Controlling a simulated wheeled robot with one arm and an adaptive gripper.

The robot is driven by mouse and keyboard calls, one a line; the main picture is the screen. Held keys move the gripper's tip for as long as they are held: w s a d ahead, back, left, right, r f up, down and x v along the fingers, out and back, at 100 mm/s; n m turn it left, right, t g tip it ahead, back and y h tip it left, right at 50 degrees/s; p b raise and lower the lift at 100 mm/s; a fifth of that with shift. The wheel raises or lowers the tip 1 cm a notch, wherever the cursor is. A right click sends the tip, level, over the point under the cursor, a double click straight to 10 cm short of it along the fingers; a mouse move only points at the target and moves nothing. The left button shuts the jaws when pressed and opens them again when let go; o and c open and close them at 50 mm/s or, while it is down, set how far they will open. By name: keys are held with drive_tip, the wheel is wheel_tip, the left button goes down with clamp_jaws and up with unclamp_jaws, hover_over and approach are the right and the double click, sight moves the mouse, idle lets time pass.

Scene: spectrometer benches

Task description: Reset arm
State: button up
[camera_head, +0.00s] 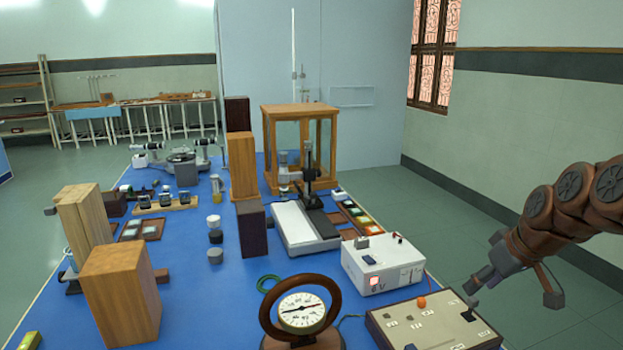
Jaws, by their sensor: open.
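My gripper (478,290) is at the right of the view, at the end of my brown jointed arm, which comes in from the right edge. Its fingers are apart and hold nothing that I can see. The fingertips show just above the far right corner of a beige switch panel (425,325) on the blue bench. Whether they touch the panel or hover above it, I cannot tell.
Wooden blocks (120,290) and a glass-sided wooden case (300,110) stand on the blue bench top (225,310). The floor (440,215) right of the bench is clear.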

drive_tip(key=s+a+g+p, duration=0.3)
drive_tip(key=s+a, duration=0.8)
drive_tip(key=a, duration=0.5)
drive_tip(key=s+a+f+m+g+h+p, duration=0.1)
drive_tip(key=s+a, duration=0.1)
drive_tip(key=s, duration=0.6)
drive_tip(key=s+a+f+m+g+p, duration=0.1)
drive_tip(key=s+f+m+g+p, duration=0.1)
drive_tip(key=s, duration=0.7)
drive_tip(key=shift+a+h, duration=0.35)
drive_tip(key=shift+h, duration=0.05)
drive_tip(key=shift+s+f, duration=0.1)
